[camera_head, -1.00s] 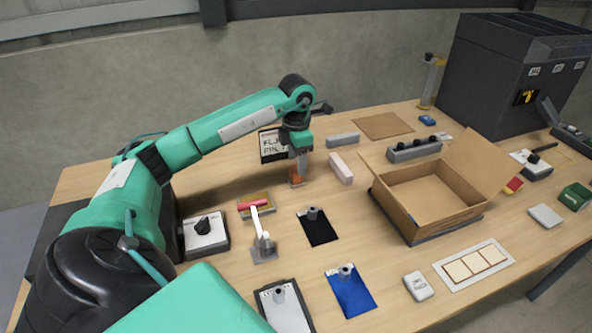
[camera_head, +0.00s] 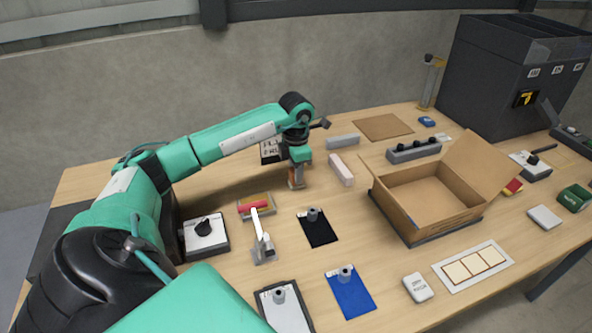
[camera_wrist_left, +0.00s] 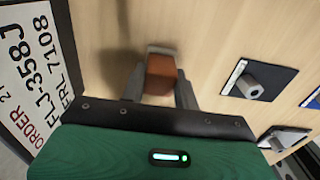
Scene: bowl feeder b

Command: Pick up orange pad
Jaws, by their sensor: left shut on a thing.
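The orange pad (camera_wrist_left: 160,76) is a small orange-brown block between the fingers of my left gripper (camera_wrist_left: 160,90) in the left wrist view. In the head view my left gripper (camera_head: 297,178) points down at the back middle of the table, with a bit of the orange pad (camera_head: 296,186) showing low between its fingers. The gripper is shut on the pad. I cannot tell whether the pad is clear of the table. My right gripper is not in view.
A printed order sign (camera_head: 270,150) stands just left of the gripper, and a pale pink block (camera_head: 341,169) lies to its right. An open cardboard box (camera_head: 425,215) stands further right. Black (camera_head: 318,230) and blue (camera_head: 350,295) clipboards lie nearer the front.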

